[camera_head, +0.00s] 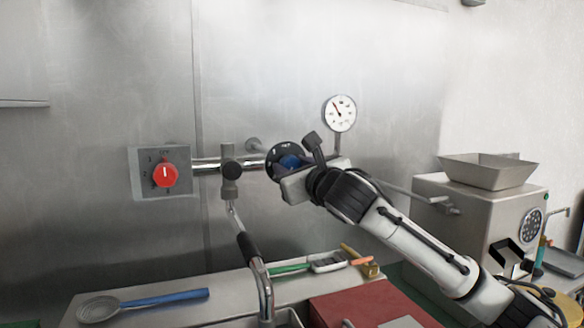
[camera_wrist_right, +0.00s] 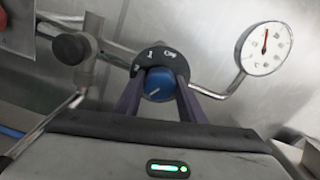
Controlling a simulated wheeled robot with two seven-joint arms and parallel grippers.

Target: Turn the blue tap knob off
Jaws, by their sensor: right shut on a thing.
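The blue tap knob (camera_head: 289,161) sits on a round black dial plate at the right end of a chrome pipe on the metal wall. My right gripper (camera_head: 295,174) is at the knob and partly covers it in the head view. In the right wrist view the blue knob (camera_wrist_right: 159,84) lies between the two fingers of my right gripper (camera_wrist_right: 160,92), which are shut on it. A pale pointer line on the knob is tilted. My left gripper is not in view.
A red knob (camera_head: 165,175) is on a plate at the left. A pressure gauge (camera_head: 340,113) stands just right of the blue knob. A grinder (camera_head: 470,219) is at the right.

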